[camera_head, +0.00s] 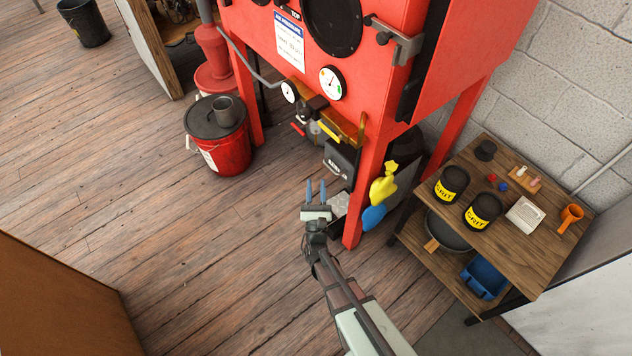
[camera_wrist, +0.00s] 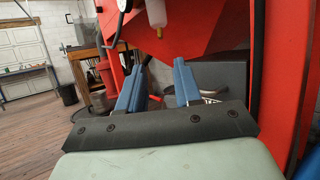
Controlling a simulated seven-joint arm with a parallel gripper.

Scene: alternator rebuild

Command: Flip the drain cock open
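A cluster of air fittings (camera_head: 312,122) hangs under the front of the red blast cabinet (camera_head: 281,70), with a red handle (camera_head: 298,129) and a yellow handle (camera_head: 329,130). I cannot tell for sure which small part is the drain cock. In the wrist view a pale translucent bowl (camera_wrist: 157,14) hangs above, with a small nub (camera_wrist: 160,33) at its lower end. My gripper (camera_head: 316,189) is open and empty, in front of and below these fittings. In the wrist view its two blue fingers (camera_wrist: 159,72) stand apart with nothing between them.
A dark box (camera_head: 341,160) sits beyond my fingers. A red bucket (camera_head: 226,153) is left. A wooden shelf table (camera_head: 540,235) is right.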

